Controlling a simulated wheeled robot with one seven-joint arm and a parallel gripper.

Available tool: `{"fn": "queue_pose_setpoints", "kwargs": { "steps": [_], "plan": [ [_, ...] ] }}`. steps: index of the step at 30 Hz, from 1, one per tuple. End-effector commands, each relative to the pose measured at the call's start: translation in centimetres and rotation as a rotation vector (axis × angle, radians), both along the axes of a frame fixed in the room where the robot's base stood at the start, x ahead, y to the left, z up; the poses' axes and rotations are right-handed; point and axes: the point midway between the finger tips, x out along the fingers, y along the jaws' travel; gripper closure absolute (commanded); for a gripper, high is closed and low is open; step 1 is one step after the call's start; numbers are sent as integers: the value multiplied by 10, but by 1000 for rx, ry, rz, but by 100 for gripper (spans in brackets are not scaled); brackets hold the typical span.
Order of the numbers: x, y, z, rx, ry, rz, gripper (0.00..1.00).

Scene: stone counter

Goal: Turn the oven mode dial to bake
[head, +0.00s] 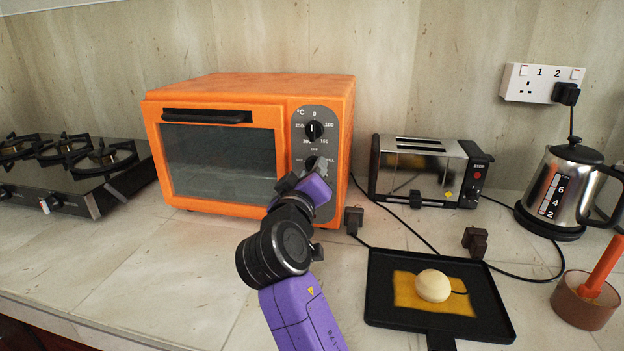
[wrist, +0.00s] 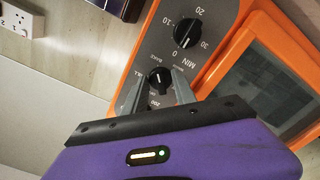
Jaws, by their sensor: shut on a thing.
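The orange toaster oven (head: 252,85) stands at the back of the counter, its grey control panel on the right of its front. The mode dial (wrist: 160,77) is a small black knob with BAKE printed beside it in the wrist view. My gripper (wrist: 160,82) reaches the panel with one finger on each side of this knob and is shut on it. In the head view my gripper (head: 316,166) covers the lower panel and much of the mode dial. I cannot tell clearly which label the knob points to.
The temperature dial (head: 314,131) is above the mode dial. The timer dial (wrist: 187,30) shows in the wrist view. A toaster (head: 420,170), kettle (head: 565,185) and black pan (head: 385,310) stand right; a gas hob (head: 80,170) is left. The counter before the oven is clear.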

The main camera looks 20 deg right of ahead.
Motion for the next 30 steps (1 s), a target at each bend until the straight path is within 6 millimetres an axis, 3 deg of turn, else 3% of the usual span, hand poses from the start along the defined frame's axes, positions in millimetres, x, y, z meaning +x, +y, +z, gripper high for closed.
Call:
{"fn": "queue_pose_setpoints", "kwargs": {
  "steps": [16, 17, 20, 30],
  "plan": [
    [0, -1, -2, 25, -9, -3, 100],
    [0, -1, -2, 24, -8, -3, 66],
    [0, -1, -2, 24, -9, -2, 47],
    [-2, 1, -1, 23, -12, -1, 47]
  ]
}}
